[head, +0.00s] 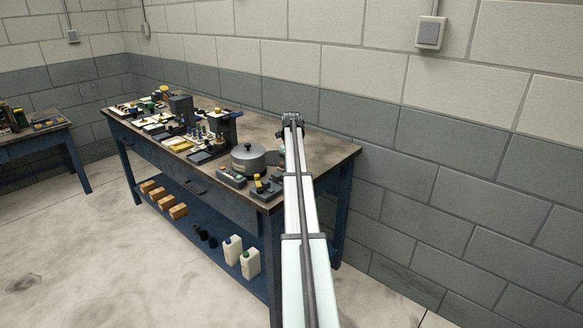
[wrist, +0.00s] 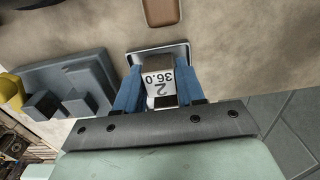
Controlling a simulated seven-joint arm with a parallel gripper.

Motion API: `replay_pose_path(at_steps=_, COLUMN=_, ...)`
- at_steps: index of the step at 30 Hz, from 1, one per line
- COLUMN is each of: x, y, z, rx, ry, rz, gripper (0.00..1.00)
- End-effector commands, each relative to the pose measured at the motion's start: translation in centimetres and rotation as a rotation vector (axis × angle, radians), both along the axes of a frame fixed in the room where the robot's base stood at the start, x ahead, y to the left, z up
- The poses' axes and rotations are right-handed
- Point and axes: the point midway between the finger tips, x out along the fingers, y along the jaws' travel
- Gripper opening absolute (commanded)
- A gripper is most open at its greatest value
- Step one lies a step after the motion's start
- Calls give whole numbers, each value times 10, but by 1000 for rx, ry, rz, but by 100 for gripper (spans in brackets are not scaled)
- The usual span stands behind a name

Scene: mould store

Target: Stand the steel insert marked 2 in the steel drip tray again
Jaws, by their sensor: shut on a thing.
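The steel insert marked 2 (wrist: 159,83) is between the two blue fingers of my gripper (wrist: 158,88) in the wrist view. Its white label reads 36.0 and 2, upside down in the picture. My gripper is shut on it. A small grey steel tray (wrist: 158,49) with a raised rim shows just beyond the insert, partly hidden by the insert and fingers. I cannot tell whether the insert touches the tray floor or hangs above it. In the head view my gripper is hidden behind my arm, over the bench's right end.
A brown shallow tray (wrist: 161,12) lies beyond the steel tray. A grey block-like fixture (wrist: 72,87) with a yellow part (wrist: 10,88) stands left of the gripper. In the head view, a round grey pot (head: 248,160) and crowded tools fill the bench (head: 335,158) to the left; its right end is fairly clear.

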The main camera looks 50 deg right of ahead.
Motion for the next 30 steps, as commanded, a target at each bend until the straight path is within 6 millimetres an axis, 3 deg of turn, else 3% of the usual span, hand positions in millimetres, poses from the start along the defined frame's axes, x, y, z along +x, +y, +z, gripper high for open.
replay_pose_path(at_steps=17, x=0, y=0, z=-4, rx=0, ry=0, rz=0, gripper=0)
replay_pose_path(at_steps=18, x=0, y=0, z=-4, rx=0, ry=0, rz=0, gripper=42)
replay_pose_path(at_steps=23, x=0, y=0, z=-5, rx=0, ry=0, rz=0, gripper=58)
replay_pose_path(at_steps=30, x=0, y=0, z=-4, rx=0, ry=0, rz=0, gripper=58)
